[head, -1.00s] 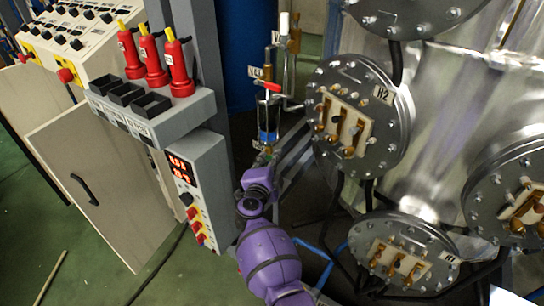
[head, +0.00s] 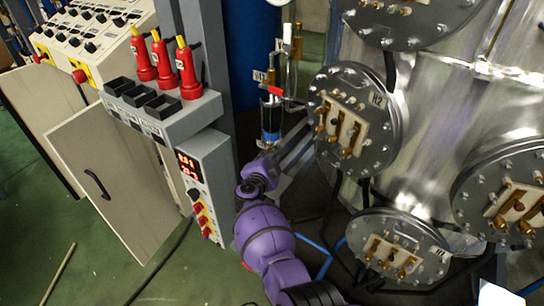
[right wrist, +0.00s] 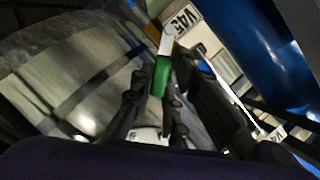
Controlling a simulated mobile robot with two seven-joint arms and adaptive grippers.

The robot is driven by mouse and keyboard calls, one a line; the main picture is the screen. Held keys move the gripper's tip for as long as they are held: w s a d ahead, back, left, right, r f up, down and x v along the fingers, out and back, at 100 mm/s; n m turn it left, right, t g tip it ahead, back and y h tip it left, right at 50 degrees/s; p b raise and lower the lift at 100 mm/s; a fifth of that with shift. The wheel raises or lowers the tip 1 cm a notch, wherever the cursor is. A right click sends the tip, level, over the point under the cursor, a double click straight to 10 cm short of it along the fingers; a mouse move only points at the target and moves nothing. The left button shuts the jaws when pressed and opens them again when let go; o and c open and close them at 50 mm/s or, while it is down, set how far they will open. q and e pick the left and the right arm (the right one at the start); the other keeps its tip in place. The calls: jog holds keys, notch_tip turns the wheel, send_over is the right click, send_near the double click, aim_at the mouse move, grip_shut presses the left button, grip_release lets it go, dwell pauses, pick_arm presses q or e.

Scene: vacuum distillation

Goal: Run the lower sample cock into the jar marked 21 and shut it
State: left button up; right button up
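The sampling glassware (head: 270,117), a clear vessel with blue in its lower part, stands upright behind my right arm. A red handle (head: 275,92) sits at its top. My right gripper (right wrist: 158,100) is at the foot of this glassware; in the head view my own wrist largely hides it. In the right wrist view its dark fingers stand apart, with a green cock handle (right wrist: 161,76) between them. I cannot tell whether either finger touches it. The jar marked 21 cannot be made out. My left gripper is not in view.
A large metal vessel with bolted flanges (head: 358,120) stands close on the right. A control box with a red display (head: 205,185) and a shelf with red bottles (head: 162,65) stand on the left.

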jog(key=shift+o, duration=1.4)
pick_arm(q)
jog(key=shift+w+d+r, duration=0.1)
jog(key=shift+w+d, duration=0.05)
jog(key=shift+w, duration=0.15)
pick_arm(e)
jog(key=shift+o, duration=0.2)
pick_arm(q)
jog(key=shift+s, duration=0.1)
pick_arm(e)
jog(key=v, duration=1.2)
